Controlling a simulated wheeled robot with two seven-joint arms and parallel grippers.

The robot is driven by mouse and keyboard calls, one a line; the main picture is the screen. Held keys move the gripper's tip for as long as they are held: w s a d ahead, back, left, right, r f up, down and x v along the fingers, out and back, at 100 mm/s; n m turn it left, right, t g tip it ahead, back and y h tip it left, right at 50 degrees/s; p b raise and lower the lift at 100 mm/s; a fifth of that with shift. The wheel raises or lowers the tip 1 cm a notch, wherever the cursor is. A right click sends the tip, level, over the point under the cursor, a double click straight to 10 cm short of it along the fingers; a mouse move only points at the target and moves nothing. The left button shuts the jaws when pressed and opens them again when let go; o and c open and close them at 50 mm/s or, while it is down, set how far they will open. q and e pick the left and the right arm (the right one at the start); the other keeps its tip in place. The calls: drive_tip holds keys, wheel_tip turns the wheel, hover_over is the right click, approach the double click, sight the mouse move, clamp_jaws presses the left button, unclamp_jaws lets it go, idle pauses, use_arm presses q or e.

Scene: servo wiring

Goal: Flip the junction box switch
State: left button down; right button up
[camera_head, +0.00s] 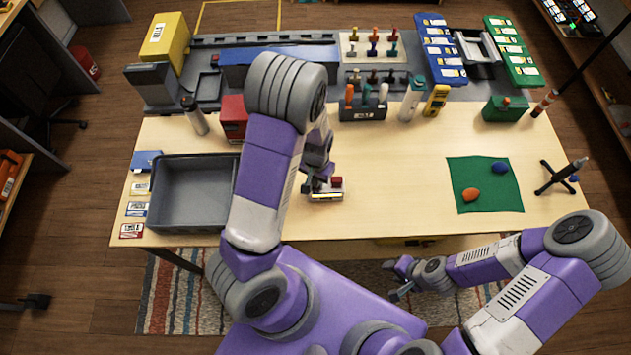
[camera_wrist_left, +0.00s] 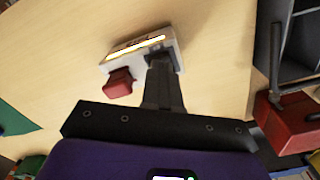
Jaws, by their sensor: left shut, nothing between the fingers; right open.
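The junction box (camera_head: 326,195) is a small light-coloured box with a yellow-and-white strip, lying on the table right of the grey bin. It also shows in the left wrist view (camera_wrist_left: 150,46). Its red switch (camera_wrist_left: 118,83) sticks out of one side; in the head view the red part (camera_head: 336,182) is at its far side. My left gripper (camera_head: 309,187) is shut and empty, at the box's left end. In the left wrist view its fingertips (camera_wrist_left: 161,62) overlap the box's end beside the switch; I cannot tell whether they touch. My right gripper (camera_head: 396,279) is open and empty, off the table's front edge.
An empty grey bin (camera_head: 152,212) stands left of my left arm. A green mat (camera_head: 485,205) with an orange and a blue piece lies right. A stand (camera_head: 557,178) is at the right edge. Tools and racks line the back. The table between box and mat is clear.

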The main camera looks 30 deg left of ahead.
use_arm(q)
drive_tip(key=shift+f+b, duration=0.8)
drive_tip(key=shift+f, duration=0.15)
idle(0.8)
drive_tip(key=shift+r, duration=0.15)
wheel_tip(320, 180, up, 7)
drive_tip(key=p, duration=0.6)
idle(0.4)
